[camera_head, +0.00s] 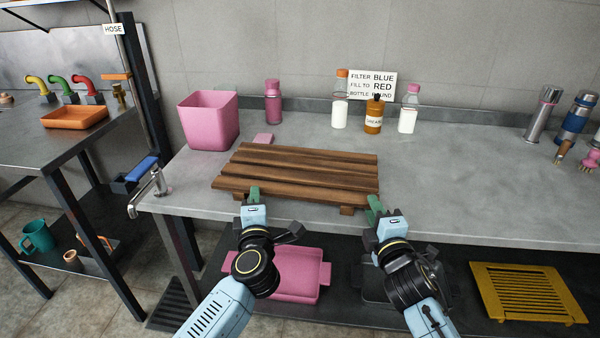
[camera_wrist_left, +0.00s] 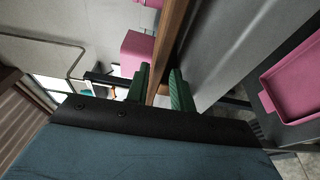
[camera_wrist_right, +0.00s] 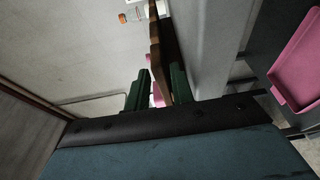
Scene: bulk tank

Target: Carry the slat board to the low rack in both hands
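The brown slat board (camera_head: 300,172) lies on the grey counter, raised on short feet near its front edge. My left gripper (camera_head: 253,195) is at the board's front left; in the left wrist view its green fingers (camera_wrist_left: 161,88) stand on either side of the board's edge (camera_wrist_left: 170,45), with little room. My right gripper (camera_head: 375,208) is at the front right corner; in the right wrist view its fingers (camera_wrist_right: 158,88) straddle the board's edge (camera_wrist_right: 158,50), with a gap on one side. The low rack is not clearly identifiable; a dark shelf (camera_head: 345,300) runs below the counter.
A pink bin (camera_head: 208,120) and pink block (camera_head: 263,139) are behind the board's left end. Several bottles (camera_head: 374,115) stand behind it. A tap (camera_head: 150,190) is at the counter's left end. Below are a pink tray (camera_head: 290,272) and yellow slotted rack (camera_head: 528,292).

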